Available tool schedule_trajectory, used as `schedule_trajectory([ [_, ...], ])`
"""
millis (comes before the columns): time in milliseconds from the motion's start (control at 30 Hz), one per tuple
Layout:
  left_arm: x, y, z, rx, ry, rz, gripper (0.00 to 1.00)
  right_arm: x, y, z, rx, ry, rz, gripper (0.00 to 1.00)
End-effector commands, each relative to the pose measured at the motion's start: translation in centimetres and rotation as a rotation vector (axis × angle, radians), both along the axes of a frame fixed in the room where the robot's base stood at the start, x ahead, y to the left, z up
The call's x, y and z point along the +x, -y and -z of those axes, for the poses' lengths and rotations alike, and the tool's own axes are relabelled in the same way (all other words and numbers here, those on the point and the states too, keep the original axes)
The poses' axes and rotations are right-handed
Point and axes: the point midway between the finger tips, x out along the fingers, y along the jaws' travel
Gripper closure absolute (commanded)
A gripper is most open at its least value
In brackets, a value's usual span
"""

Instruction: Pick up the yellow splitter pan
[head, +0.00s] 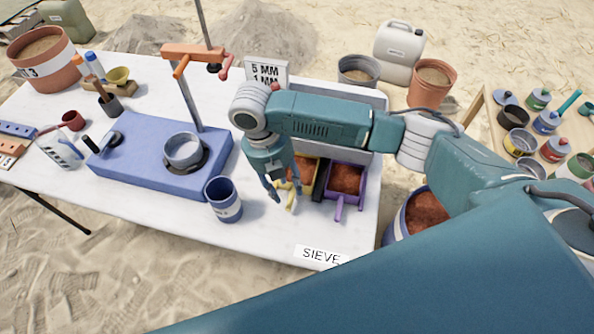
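The yellow splitter pan (311,164) sits on the white table, filled with reddish-brown soil. My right gripper hides its left part. Its yellow handle (291,201) sticks out toward the table's front edge. A purple pan (362,192) with similar soil stands just to its right, with a dark strip between them. My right gripper (285,193) points down at the yellow pan's handle side, its fingers apart with the handle showing between them. I cannot tell whether they touch it. My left gripper is not in view.
A blue cup (224,203) stands left of my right gripper, beside a blue base (140,150) holding a grey ring (183,150). A soil-filled bucket (392,222) stands off the table's right edge.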

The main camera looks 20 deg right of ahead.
Motion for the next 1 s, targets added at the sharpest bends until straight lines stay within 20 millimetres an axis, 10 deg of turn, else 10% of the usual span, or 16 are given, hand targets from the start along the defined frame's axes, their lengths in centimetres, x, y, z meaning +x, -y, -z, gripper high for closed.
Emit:
schedule_trajectory([
  [233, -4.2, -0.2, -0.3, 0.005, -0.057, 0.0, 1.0, -0.3, 0.3, 2.1, 0.0, 0.0, 0.001, 0.6],
  [600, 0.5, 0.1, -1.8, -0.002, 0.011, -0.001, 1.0, -0.9, 0.5, 6.7, -0.001, 0.001, 0.001, 0.6],
  [833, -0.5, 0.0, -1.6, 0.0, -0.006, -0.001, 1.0, -0.9, 0.5, 6.9, 0.0, 0.001, 0.0, 0.6],
  [1000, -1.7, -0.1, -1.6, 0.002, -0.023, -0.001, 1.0, -0.9, 0.5, 6.9, 0.0, 0.001, 0.0, 0.9],
])
